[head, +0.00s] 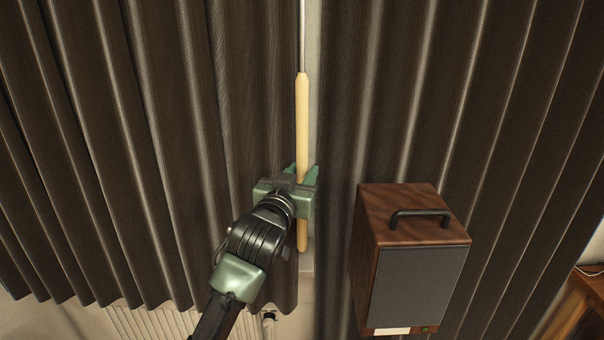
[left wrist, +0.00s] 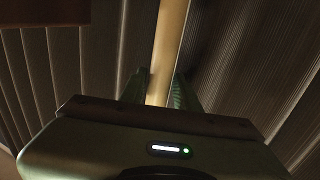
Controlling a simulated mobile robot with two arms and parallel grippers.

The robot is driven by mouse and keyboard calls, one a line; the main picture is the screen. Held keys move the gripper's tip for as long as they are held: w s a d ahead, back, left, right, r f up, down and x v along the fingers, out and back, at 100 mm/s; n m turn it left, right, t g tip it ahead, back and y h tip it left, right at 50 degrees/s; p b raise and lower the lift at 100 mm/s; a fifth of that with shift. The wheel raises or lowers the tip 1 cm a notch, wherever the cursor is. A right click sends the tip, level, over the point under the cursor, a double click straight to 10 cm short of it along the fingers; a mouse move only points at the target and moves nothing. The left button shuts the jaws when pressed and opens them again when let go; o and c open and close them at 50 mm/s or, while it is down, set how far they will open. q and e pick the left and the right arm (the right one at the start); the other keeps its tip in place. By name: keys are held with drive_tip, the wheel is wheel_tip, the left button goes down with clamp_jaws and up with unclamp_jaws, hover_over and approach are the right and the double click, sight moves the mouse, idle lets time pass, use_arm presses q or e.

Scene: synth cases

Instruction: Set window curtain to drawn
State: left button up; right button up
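The window curtain is dark brown-grey and pleated. In the head view its left panel (head: 165,130) and right panel (head: 440,110) hang close together, with a narrow pale strip between them. A pale wooden wand (head: 302,125) on a thin rod hangs upright at the left panel's inner edge. My left gripper (head: 302,178) is around the wand's lower part. In the left wrist view the wand (left wrist: 168,45) runs between the two green fingers, which appear to press on it from both sides. My right gripper is not in view.
A wooden box with a grey front and black handle (head: 420,270) stands in front of the right panel, right of my left gripper. A pale radiator (head: 150,322) shows below the left panel. A wooden furniture edge (head: 580,305) is at lower right.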

use_arm(q)
drive_tip(key=b+v, duration=0.2)
drive_tip(key=v, duration=0.4)
drive_tip(key=shift+s+a+f, duration=0.1)
drive_tip(key=shift+s+a, duration=0.05)
drive_tip(key=shift+s, duration=0.15)
drive_tip(key=shift+s+a+b, duration=0.2)
drive_tip(key=shift+s+b, duration=0.15)
drive_tip(key=shift+s, duration=0.15)
